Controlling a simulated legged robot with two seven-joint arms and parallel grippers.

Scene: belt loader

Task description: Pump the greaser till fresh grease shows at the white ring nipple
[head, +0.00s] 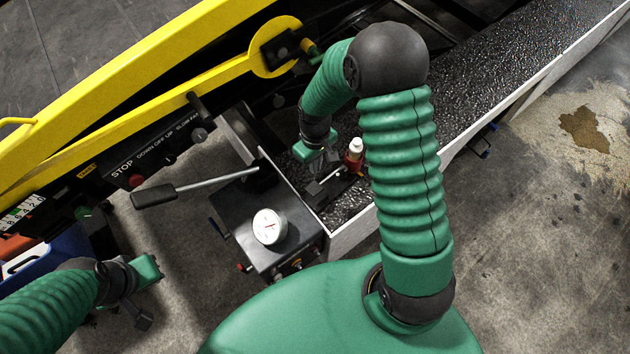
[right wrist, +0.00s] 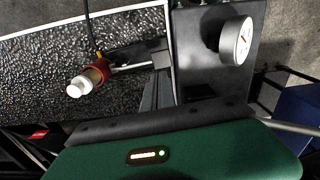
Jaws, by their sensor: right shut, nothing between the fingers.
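A black box (head: 245,225) with a round white dial gauge (head: 269,226) and a long lever with a dark grip (head: 154,196) looks like the greaser. The gauge also shows in the right wrist view (right wrist: 236,40). I cannot pick out a white ring nipple for sure. My right gripper (head: 323,177) is shut and empty, above the dark bed beside the box, apart from the lever. A red part with a white cap (head: 355,151) is close to its right; it also shows in the right wrist view (right wrist: 90,76). My left gripper (head: 146,294) is at lower left; its jaw opening is unclear.
A yellow beam (head: 150,60) and a black panel marked STOP (head: 150,160) run along the upper left. The dark speckled bed (head: 490,75) has a pale rim (head: 480,130). A blue bin (head: 45,265) stands at far left. The floor at right is open, with a brown stain (head: 585,128).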

